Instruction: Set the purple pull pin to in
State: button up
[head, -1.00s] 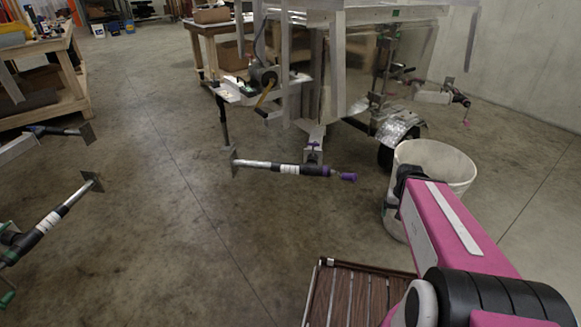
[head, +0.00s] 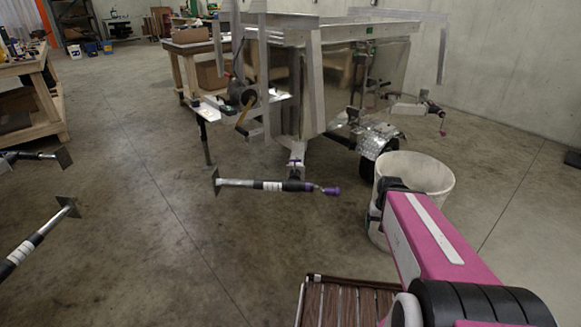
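A trailer jack (head: 240,183) lies level at the tongue of the aluminium trailer (head: 312,75), with a flat foot plate at its left end and a purple crank knob (head: 331,191) at its right. A small purple part, which looks like the pull pin (head: 295,162), shows on the bracket above the jack. It is too small to tell whether it is in or out. My gripper (head: 373,216) is at the far end of my pink arm, dark and partly hidden, in front of the white bucket. It is right of the jack and apart from it in the picture. Its fingers cannot be made out.
The white bucket (head: 436,176) stands just beyond my arm. A slatted brown surface (head: 345,305) is at the bottom. More jacks (head: 42,238) show at the left edge. A wooden workbench (head: 40,95) stands at the upper left. The concrete floor between is clear.

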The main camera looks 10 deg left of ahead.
aim_at(295, 161)
jog(key=i+j, duration=0.1)
jog(key=i, duration=0.9)
